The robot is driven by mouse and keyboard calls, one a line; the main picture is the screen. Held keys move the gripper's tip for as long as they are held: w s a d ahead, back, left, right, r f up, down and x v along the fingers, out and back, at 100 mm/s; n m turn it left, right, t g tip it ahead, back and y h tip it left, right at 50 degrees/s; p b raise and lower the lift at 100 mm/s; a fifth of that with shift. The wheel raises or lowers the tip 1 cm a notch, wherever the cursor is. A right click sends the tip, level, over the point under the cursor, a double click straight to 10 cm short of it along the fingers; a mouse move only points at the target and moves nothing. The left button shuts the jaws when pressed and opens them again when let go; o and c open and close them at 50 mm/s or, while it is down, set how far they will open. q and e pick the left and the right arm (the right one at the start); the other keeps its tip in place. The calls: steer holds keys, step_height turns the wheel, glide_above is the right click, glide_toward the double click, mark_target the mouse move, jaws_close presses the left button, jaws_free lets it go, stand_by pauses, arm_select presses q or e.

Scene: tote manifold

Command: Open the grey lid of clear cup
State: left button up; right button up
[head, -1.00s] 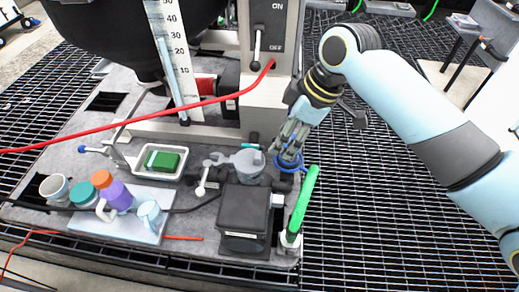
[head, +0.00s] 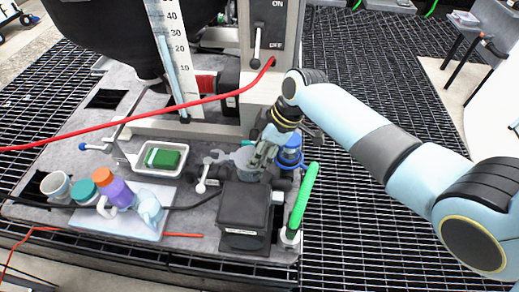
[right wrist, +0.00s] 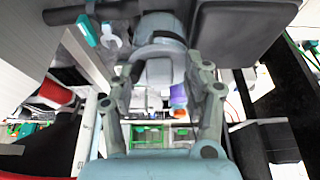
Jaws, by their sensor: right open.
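The pale, bluish clear cup (head: 151,216) stands at the front right of a light mat (head: 130,224) in the head view. Its top looks tilted up toward the left, but the lid is too small to make out clearly. My right gripper (head: 252,168) is well to the right of the cup, above the grey fitting (head: 240,158) behind the black box. In the right wrist view the right gripper (right wrist: 161,72) is open, with the grey fitting in front of and between its fingers. My left gripper is not in view.
A purple bottle with an orange cap (head: 117,192) and a teal-lidded cup (head: 103,177) stand left of the clear cup. A white mug (head: 57,186) is farther left. The black box (head: 243,212), green handle (head: 304,193) and red hose (head: 140,121) are obstacles.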

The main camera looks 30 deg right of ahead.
jaws_close()
stand_by(0.3)
